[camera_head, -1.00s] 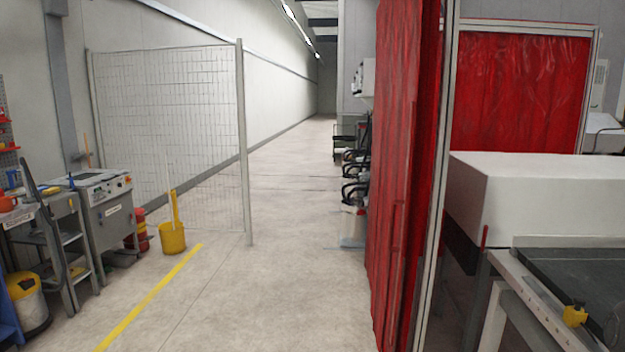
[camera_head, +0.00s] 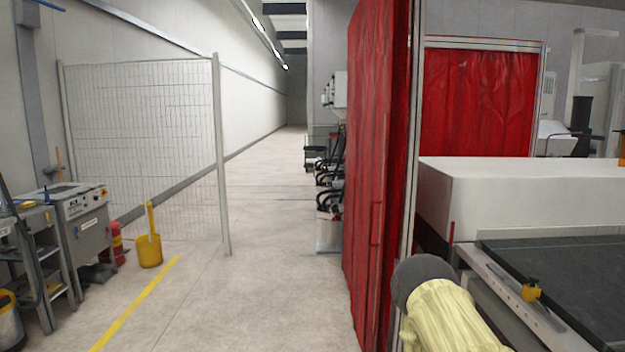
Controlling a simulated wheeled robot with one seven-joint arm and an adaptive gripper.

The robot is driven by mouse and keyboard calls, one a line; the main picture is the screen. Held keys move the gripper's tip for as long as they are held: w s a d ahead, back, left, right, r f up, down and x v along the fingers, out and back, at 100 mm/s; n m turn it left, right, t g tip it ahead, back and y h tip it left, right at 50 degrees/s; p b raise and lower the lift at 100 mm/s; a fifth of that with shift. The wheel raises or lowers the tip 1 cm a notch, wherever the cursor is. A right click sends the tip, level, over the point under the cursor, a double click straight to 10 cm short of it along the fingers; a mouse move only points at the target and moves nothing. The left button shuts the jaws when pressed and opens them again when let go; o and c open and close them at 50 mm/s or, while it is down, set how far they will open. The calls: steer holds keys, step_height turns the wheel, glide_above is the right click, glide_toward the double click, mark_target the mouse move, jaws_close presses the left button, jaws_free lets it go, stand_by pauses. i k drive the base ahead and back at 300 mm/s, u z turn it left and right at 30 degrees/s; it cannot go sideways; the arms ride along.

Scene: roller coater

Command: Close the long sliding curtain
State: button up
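The long red curtain (camera_head: 367,160) hangs right of the middle, gathered in folds beside a light metal post (camera_head: 413,130). A narrow red upright strip, perhaps a handle, shows on its near part (camera_head: 376,225). Part of my arm, pale yellow with a dark grey rounded joint, shows at the bottom right, just right of the curtain's lower edge in the picture. My gripper is not in the picture. I cannot tell whether my arm touches the curtain or post.
A second red curtain (camera_head: 478,100) hangs in a frame behind a white machine housing (camera_head: 520,195) with a dark conveyor bed (camera_head: 565,275). A wire mesh fence (camera_head: 145,150) and yellow bucket (camera_head: 149,250) stand left. The floor between fence and curtain is clear.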

mark_target(372, 34)
steer(key=u, duration=0.9)
steer(key=i, duration=2.65)
steer(key=z, duration=1.45)
steer(key=i, duration=0.65)
steer(key=u, duration=0.95)
steer(key=i, duration=3.05)
steer(key=z, duration=0.15)
